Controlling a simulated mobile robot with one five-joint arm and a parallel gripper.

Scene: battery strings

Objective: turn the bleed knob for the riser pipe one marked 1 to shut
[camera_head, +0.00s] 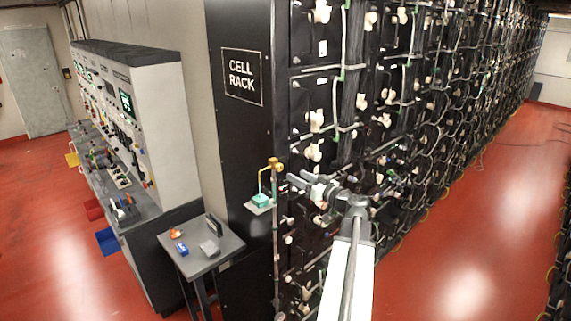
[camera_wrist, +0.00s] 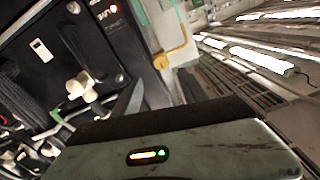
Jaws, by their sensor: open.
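A thin riser pipe (camera_head: 276,235) runs up the near corner of the black cell rack. Near its top is a brass fitting (camera_head: 275,164) with a bent spout, which also shows in the wrist view (camera_wrist: 171,56). I cannot make out a separate bleed knob, its setting or a mark 1. A teal cup (camera_head: 261,200) stands on a small bracket under the spout. My gripper (camera_head: 293,182) is open and empty, just right of the pipe and slightly below the brass fitting. In the wrist view a dark finger (camera_wrist: 130,97) shows below the fitting; contact is unclear.
The cell rack (camera_head: 236,140) carries many cells with pale valves and cables close beside my gripper. A small grey side table (camera_head: 200,246) stands left of the pipe, and a control console (camera_head: 165,120) stands behind it. The red floor (camera_head: 470,230) at right is clear.

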